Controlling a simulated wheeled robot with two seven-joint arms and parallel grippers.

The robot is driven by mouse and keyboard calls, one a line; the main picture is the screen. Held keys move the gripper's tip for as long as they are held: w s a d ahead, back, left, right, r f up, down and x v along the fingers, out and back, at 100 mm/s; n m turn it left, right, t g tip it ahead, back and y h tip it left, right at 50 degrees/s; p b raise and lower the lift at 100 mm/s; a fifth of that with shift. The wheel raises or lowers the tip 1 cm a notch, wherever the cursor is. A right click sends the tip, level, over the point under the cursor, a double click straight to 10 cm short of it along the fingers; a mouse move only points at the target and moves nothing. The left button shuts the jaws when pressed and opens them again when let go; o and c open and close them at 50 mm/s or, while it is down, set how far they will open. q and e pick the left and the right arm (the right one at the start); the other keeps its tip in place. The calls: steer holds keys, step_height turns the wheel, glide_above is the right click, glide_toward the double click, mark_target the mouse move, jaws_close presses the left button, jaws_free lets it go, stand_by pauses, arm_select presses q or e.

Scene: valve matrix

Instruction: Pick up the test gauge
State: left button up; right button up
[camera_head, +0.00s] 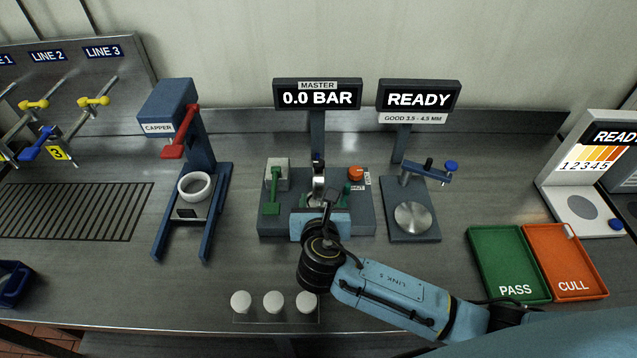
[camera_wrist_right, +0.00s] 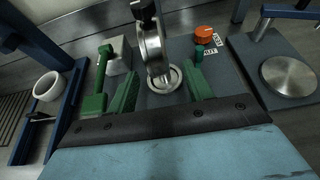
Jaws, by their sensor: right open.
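The test gauge appears to be the round metal-rimmed piece (camera_head: 318,184) standing upright on the grey block under the 0.0 BAR display. It stands edge-on in the right wrist view (camera_wrist_right: 152,46), above a round metal fitting (camera_wrist_right: 166,80). My right gripper (camera_head: 322,206) is over the front of that block, in front of the gauge. Its two green fingers are spread in the right wrist view (camera_wrist_right: 161,72), one to each side of the fitting and gauge base, with nothing gripped between them. The gauge's face is not readable. My left gripper is out of view.
The block (camera_head: 274,226) carries a green lever (camera_head: 274,190) left and an orange knob (camera_head: 356,174) right. The blue capper (camera_head: 196,146) stands left, the READY station (camera_head: 427,226) right. Green PASS (camera_head: 481,234) and orange CULL trays are farther right. Three white discs (camera_head: 273,302) lie near the front edge.

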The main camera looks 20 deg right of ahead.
steer(key=shift+x, duration=3.6)
steer(key=shift+w+a+r, duration=0.1)
steer(key=shift+a+r, duration=0.05)
steer(key=shift+r, duration=0.05)
jaws_close()
